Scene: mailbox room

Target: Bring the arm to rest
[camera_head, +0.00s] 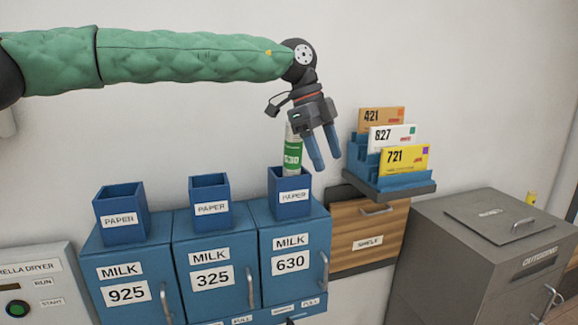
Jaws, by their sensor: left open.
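My left arm, in a green padded sleeve, reaches in from the left across the top of the head view. My left gripper (316,150) points down with its blue fingers open. It hangs just right of a rolled white and green paper labelled 630 (292,152). The roll stands upright in the blue PAPER holder (290,205) on top of the MILK 630 box (296,255). The gripper's body partly overlaps the top of the roll; I cannot tell whether they touch. My right gripper is not in view.
PAPER holders (120,222) (211,210) on MILK 925 and MILK 325 look empty. Right of the gripper, a blue rack (362,160) holds envelopes 421, 827 and 721 on a shelf (395,192). A grey OUTGOING box (450,240) stands at right. Wall space above is clear.

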